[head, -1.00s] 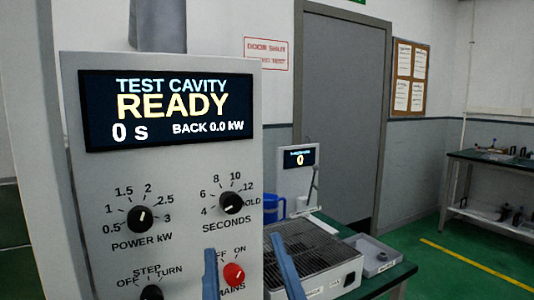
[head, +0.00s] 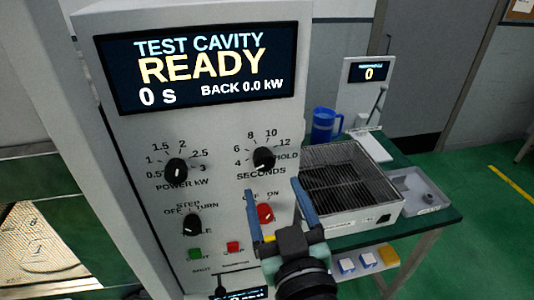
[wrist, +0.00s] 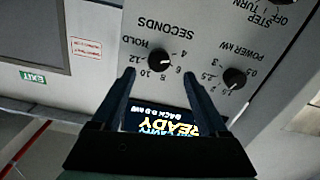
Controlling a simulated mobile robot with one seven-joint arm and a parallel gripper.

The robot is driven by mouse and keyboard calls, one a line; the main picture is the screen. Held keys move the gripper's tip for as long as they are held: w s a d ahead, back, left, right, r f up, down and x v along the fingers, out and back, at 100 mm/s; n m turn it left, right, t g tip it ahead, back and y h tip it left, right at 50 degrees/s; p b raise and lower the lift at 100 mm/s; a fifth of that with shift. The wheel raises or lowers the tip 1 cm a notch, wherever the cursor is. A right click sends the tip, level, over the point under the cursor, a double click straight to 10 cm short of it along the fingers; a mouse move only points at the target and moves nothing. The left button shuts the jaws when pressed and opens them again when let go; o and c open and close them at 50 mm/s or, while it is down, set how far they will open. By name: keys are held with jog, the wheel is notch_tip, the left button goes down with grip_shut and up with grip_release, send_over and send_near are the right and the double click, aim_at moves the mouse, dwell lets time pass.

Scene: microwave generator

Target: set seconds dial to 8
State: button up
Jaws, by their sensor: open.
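The seconds dial (head: 264,158) is a round black knob on the grey front panel (head: 215,130), with marks from 4 through 12 to HOLD. Its pale pointer appears to lie on the knob's right side; the exact setting is too small to read. My gripper (head: 273,190) is open and empty, its two blue fingers below the dial in the head view. In the wrist view the picture is upside down: the dial (wrist: 159,60) shows between and just beyond the fingertips of my gripper (wrist: 159,74). I see no contact. The display (head: 198,67) reads READY, 0 s.
The power dial (head: 176,171) is left of the seconds dial. The red mains knob (head: 265,213) sits below, partly behind my fingers. The step/turn knob (head: 191,224), green button (head: 195,254) and red button (head: 232,247) are lower. A grated box (head: 345,190) stands on the table at right.

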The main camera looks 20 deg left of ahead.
aim_at(266, 166)
jog(key=p+x, duration=0.2)
jog(key=x, duration=0.5)
jog(key=shift+w+a, duration=0.15)
jog(key=shift+w, duration=0.15)
grip_shut()
